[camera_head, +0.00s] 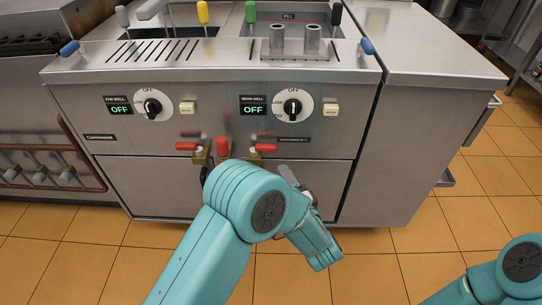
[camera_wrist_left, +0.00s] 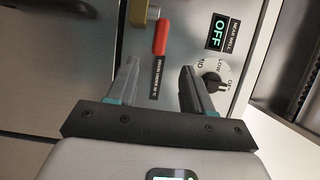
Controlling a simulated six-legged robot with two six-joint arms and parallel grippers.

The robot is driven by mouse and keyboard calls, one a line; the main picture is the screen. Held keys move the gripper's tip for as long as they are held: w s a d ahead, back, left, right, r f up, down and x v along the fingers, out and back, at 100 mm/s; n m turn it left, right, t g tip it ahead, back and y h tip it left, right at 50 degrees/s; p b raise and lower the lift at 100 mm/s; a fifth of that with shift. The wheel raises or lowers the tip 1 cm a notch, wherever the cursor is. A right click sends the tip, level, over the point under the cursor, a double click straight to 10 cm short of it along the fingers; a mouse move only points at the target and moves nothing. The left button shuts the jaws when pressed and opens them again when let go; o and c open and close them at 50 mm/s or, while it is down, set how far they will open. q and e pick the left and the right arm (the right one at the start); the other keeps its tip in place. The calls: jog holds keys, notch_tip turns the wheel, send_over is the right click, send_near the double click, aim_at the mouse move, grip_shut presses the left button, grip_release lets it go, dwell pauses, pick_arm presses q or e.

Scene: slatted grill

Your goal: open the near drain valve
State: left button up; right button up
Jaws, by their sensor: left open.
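The near drain valve's red lever (camera_head: 265,148) sticks out sideways on the cabinet front below the near-well dial, and its brass body (camera_head: 253,157) is at the lever's left. In the left wrist view the red lever (camera_wrist_left: 160,37) appears beyond the fingertips, with the brass body (camera_wrist_left: 139,12) above it. My left gripper (camera_head: 290,174) is just below and right of the lever, partly hidden by my own wrist. In the left wrist view its two fingers (camera_wrist_left: 158,68) are spread with nothing between them, apart from the lever.
The far drain valve's red lever (camera_head: 186,146) and a red knob (camera_head: 222,146) are to the left. The near-well dial (camera_head: 293,106) and its OFF display (camera_head: 253,108) are above. Tiled floor (camera_head: 390,270) is open in front of the cabinet.

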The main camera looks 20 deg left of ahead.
aim_at(269, 150)
pick_arm(q)
jog(key=b+x, duration=0.2)
jog(key=x, duration=0.9)
jog(key=shift+d, duration=0.1)
grip_shut()
